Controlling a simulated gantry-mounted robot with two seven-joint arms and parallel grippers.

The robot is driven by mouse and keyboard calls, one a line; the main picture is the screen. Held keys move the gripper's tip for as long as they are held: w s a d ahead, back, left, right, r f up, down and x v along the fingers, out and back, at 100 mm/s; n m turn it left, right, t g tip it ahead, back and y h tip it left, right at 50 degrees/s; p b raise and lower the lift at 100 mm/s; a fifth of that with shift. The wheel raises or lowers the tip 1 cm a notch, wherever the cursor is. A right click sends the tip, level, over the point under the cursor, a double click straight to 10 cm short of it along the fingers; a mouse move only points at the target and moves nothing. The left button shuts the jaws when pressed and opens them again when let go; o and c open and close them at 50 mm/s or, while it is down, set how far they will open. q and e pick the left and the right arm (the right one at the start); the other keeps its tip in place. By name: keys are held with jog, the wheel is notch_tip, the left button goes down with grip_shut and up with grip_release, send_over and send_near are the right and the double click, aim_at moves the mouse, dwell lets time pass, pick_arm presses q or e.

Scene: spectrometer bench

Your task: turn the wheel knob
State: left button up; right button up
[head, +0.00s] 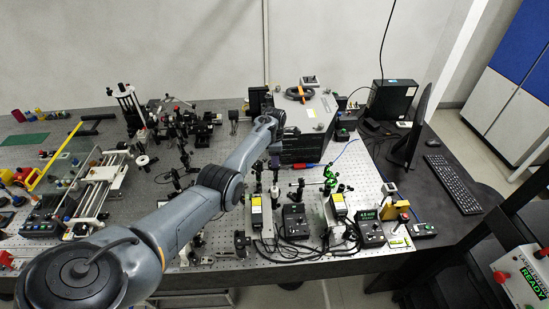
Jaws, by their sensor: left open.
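A dark round wheel (299,93) with orange marks, which looks like the wheel knob, sits on top of a pale box (318,112) at the back of the bench. My left arm reaches in from the lower left, and its wrist ends just left of that box. My left gripper (291,135) is open beside the box's near left side, in front of and below the wheel, apart from it. Its fingers are hard to make out against the dark front of the box. My right gripper is not in view.
Optical mounts and small instruments crowd the perforated bench (372,185) in front of the box. A black computer case (391,100) and a monitor (411,130) stand to the right. A rail stage (103,185) is at left. A keyboard (452,184) lies far right.

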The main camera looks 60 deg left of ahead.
pick_arm(q)
grip_shut()
